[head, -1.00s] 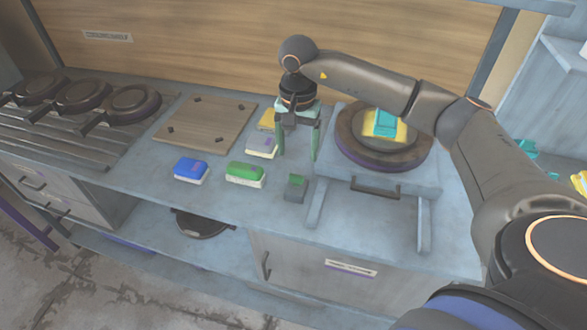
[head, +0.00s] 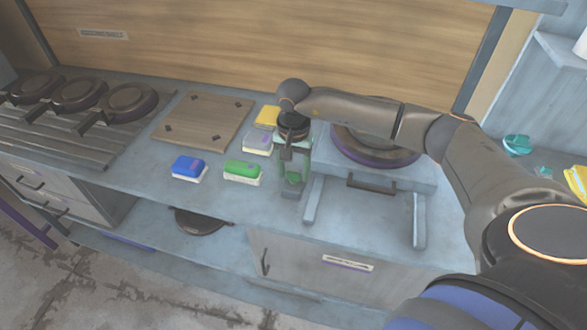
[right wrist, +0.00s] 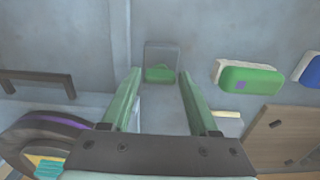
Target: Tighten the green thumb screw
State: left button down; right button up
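The green thumb screw (head: 293,177) sits on a small grey block (head: 289,193) on the counter, left of the plate press. In the right wrist view the green screw (right wrist: 160,73) shows against the grey block (right wrist: 161,54), between my finger ends and apart from them. My right gripper (head: 294,182) is open with its green fingers pointing down, above and around the screw. It also shows in the right wrist view (right wrist: 158,82), with nothing held. My left gripper is in neither view.
A green-and-white sponge (head: 243,171) and a blue one (head: 189,168) lie to the left. The press has a dark handle (head: 371,182) and two rails on the right. A wooden board (head: 203,122) and several pans stand further left. The front counter strip is clear.

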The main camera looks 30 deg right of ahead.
grip_shut()
